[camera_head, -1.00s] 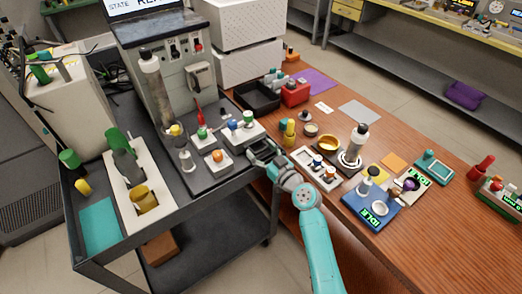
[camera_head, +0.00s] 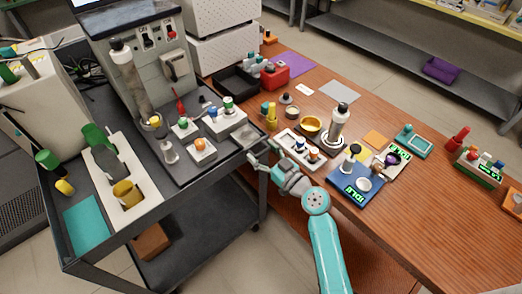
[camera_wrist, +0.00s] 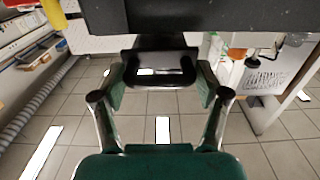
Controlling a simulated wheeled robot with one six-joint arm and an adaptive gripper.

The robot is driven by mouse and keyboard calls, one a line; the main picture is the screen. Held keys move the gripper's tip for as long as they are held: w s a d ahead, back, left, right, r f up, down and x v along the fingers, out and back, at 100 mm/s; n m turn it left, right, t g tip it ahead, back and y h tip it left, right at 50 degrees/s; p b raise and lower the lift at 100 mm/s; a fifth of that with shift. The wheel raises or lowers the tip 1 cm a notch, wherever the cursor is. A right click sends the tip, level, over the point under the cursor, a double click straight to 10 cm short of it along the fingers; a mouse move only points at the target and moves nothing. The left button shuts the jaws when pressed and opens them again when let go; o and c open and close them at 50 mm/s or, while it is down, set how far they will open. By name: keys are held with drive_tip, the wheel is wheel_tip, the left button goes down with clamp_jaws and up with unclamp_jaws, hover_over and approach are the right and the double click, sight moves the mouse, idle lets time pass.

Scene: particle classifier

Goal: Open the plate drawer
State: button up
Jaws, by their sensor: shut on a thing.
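In the wrist view a black loop-shaped handle (camera_wrist: 160,55) sits under a dark front panel (camera_wrist: 220,17), which I take to be the plate drawer's. The handle and drawer front are too small and covered there, so I cannot tell how far the drawer is out.
A wooden table (camera_head: 450,200) stands right of the cart, close beside my arm. In the wrist view the tiled floor below the gripper is clear.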

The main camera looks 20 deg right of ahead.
drive_tip(key=o, duration=1.5)
drive_tip(key=shift+a, duration=0.25)
drive_tip(key=shift+c, duration=0.2)
drive_tip(key=shift+s+d, duration=0.1)
drive_tip(key=v, duration=1.2)
